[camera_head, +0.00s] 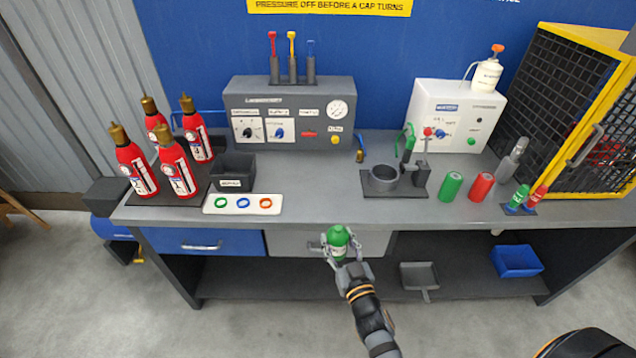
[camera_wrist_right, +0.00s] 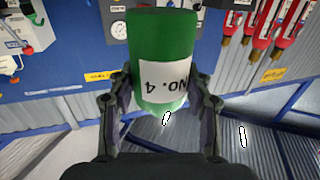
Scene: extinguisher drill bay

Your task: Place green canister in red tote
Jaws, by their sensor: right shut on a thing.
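My right gripper (camera_head: 343,246) is shut on a green canister (camera_head: 338,238), held in front of the grey drawer at the bench's front edge. In the right wrist view the fingers (camera_wrist_right: 164,92) close on both sides of the canister (camera_wrist_right: 165,45), whose white label reads "NO. 4" upside down. Another green cylinder (camera_head: 451,186) stands on the bench at the right, beside a red cylinder (camera_head: 481,187). I see no red tote clearly in either view. My left gripper is not in view.
On the bench (camera_head: 330,210) stand several red extinguishers (camera_head: 176,168), a black bin (camera_head: 233,172), a ring tray (camera_head: 243,204), a clamp stand (camera_head: 385,182) and a yellow-framed cage (camera_head: 570,110). A blue bin (camera_head: 516,260) and grey scoop (camera_head: 419,276) sit on the lower shelf. The bench's front middle is clear.

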